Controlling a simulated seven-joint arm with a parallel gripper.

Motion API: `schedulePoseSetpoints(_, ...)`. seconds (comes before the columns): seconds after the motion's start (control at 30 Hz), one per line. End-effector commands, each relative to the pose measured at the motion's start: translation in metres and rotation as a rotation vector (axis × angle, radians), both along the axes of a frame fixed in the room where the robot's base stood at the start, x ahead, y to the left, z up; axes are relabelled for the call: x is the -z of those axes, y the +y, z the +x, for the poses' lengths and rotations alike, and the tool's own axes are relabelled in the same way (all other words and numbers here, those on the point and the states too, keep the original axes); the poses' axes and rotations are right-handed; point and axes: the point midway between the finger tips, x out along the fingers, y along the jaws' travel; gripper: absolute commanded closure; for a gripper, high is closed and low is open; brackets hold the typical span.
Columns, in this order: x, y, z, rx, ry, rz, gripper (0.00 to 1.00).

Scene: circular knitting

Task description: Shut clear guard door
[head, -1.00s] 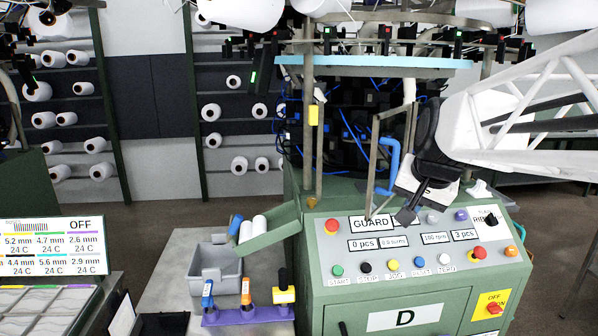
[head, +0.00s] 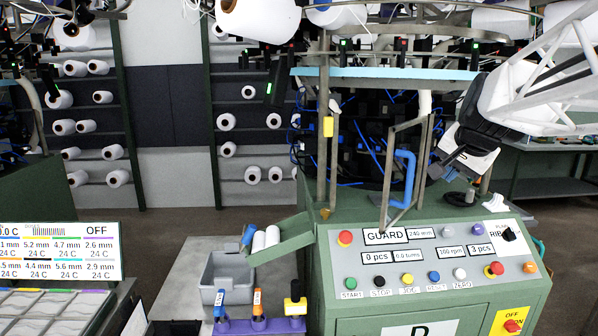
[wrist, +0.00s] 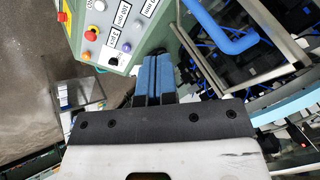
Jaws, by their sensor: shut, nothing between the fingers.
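The clear guard door shows as a thin grey metal frame (head: 389,178) with a see-through pane. It stands upright behind the control panel, at an angle to the machine front, apparently ajar. Its blue handle (head: 408,178) is a bent bar, also large at the top of the wrist view (wrist: 228,38). My gripper (head: 438,172) is just right of the door frame, above the panel. Its blue-padded fingers (wrist: 154,68) are together with nothing between them. In the wrist view they are apart from the handle, which lies to their upper right.
The control panel (head: 444,232) with buttons and knobs lies below my gripper. A pale blue ring (head: 385,73) runs above. A green chute (head: 282,240) holds cones at the left.

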Motion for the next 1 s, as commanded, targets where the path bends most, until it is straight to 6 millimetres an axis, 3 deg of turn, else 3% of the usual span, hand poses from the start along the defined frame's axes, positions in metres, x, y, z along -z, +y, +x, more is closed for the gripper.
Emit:
schedulePoseSetpoints(0.27,0.019,0.000,0.013,-0.001,0.002,0.000,1.00)
schedulePoseSetpoints(0.8,0.080,-0.003,0.059,0.000,0.002,0.001,1.00)
schedulePoseSetpoints(1.0,0.079,0.010,0.077,-0.002,0.001,0.000,1.00)
